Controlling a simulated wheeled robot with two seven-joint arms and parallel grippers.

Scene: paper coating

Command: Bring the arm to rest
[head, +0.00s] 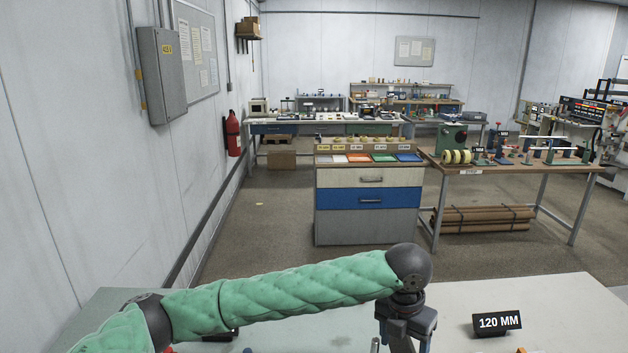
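My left arm, in a green padded sleeve, comes in from the left in the head view and reaches across above the near table (574,310). It ends in a dark joint and a dark wrist that points down. My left gripper (405,335) is at the bottom edge, over the table. Its fingertips are cut off by the frame, so I cannot see whether it is open or holds anything. My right gripper is not in view.
A black "120 MM" sign (497,322) stands on the near table, right of my wrist. Small objects at the bottom edge are mostly cut off. A drawer cabinet (369,228) with coloured trays stands beyond. A side table (540,171) is at the right. A wall borders the left.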

